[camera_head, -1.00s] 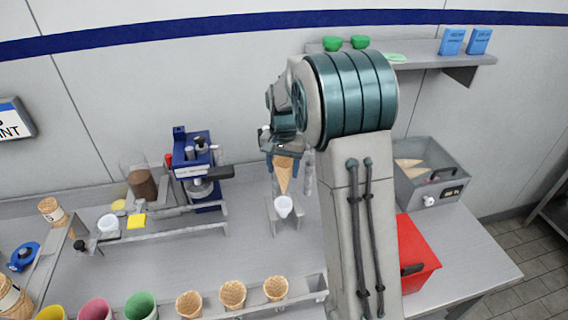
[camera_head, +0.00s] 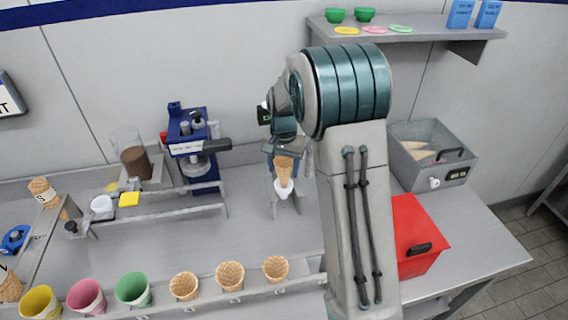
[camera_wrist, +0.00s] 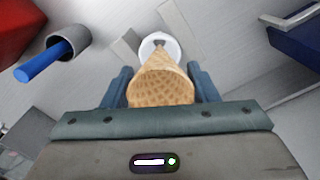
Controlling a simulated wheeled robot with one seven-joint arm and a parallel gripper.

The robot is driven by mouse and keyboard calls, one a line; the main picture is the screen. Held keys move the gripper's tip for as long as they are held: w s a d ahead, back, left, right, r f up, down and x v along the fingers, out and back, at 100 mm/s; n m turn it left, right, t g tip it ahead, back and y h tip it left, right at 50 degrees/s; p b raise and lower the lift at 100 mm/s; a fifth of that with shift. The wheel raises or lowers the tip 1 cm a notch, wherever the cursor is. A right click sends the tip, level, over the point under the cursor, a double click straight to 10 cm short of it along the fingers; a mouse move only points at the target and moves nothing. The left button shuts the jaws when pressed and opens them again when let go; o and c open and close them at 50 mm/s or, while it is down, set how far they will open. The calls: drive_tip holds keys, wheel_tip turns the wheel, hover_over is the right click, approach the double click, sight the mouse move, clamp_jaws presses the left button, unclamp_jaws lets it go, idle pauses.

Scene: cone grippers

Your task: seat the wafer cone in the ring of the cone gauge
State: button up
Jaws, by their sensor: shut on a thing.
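The wafer cone (camera_head: 284,171) is held point down in my gripper (camera_head: 284,154), whose two fingers close on its sides near the wide mouth. The cone gauge has a white ring (camera_head: 284,190) on a grey stand below. In the head view the cone's lower part overlaps the ring. In the wrist view my gripper (camera_wrist: 162,88) has a finger on either side of the cone (camera_wrist: 162,82), and the tip lies over the white ring (camera_wrist: 174,47), by its dark opening. How deep the tip sits in the ring I cannot tell.
A blue press (camera_head: 192,150) stands left of the gauge. A red bin (camera_head: 415,240) and a grey box (camera_head: 430,155) with cones stand to the right. A front rack holds several wafer and coloured cups (camera_head: 133,289). A blue-handled tool in a grey holder (camera_wrist: 68,44) is near the gauge.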

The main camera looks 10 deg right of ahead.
sight(283, 176)
drive_tip(key=shift+f+b, duration=1.25)
drive_tip(key=shift+f, duration=0.75)
drive_tip(key=o, duration=0.8)
wheel_tip(283, 176, up, 14)
drive_tip(key=shift+f+b, duration=0.1)
drive_tip(key=shift+b, duration=0.55)
drive_tip(key=shift+s, duration=0.1)
